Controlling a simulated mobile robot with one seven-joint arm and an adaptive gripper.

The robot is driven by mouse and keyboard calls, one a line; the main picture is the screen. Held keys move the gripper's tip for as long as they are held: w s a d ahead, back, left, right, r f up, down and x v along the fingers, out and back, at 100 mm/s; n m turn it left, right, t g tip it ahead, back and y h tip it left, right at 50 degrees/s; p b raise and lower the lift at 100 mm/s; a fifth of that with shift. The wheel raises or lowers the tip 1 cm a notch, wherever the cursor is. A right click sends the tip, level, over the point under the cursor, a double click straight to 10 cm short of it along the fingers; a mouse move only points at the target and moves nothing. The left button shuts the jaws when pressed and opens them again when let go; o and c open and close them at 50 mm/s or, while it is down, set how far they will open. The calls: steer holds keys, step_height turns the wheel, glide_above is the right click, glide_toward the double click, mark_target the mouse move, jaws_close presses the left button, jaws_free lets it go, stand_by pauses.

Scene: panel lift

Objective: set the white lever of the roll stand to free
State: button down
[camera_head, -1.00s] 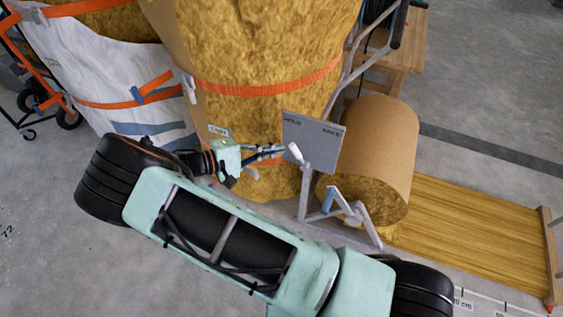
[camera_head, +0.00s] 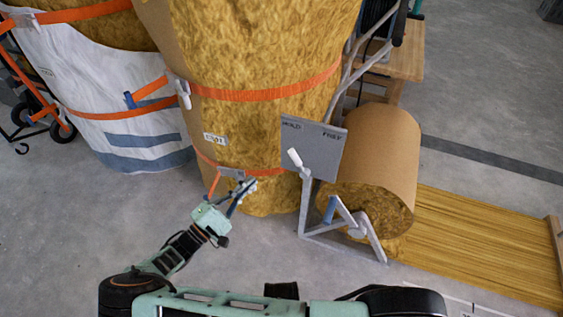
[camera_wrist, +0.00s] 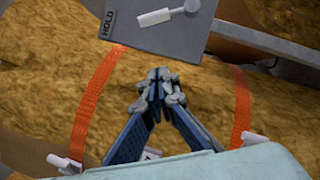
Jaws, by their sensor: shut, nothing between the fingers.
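The white lever (camera_head: 295,158) sits on the grey plate (camera_head: 321,155) of the roll stand (camera_head: 304,208). The plate reads HOLD at left and FREE at right. The lever leans to the upper left, toward HOLD. In the wrist view the lever (camera_wrist: 155,18) points left toward the HOLD mark on the plate (camera_wrist: 135,38). My gripper (camera_head: 253,184) is left of and below the lever, apart from it, in front of the big wrapped roll. In the wrist view my gripper's fingertips (camera_wrist: 159,75) are together, empty, below the plate's lower edge.
The large strapped roll (camera_head: 260,60) stands close behind my gripper. The brown-wrapped roll (camera_head: 385,150) is on the stand, with its material (camera_head: 470,235) laid out to the right. A white wrapped bundle (camera_head: 110,90) stands at left. Floor in front of the bundle is clear.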

mark_target(282, 152)
steer(key=b+x, duration=0.1)
steer(key=x, duration=0.9)
steer(key=shift+d, duration=0.2)
steer(key=shift+s+d+r+b, duration=0.15)
steer(key=shift+s+d+r, duration=0.35)
steer(key=shift+d, duration=0.15)
steer(key=shift+s+d+r+b, duration=0.15)
steer(key=shift+s+d+r, duration=0.35)
steer(key=shift+d, duration=0.15)
steer(key=shift+r, duration=0.1)
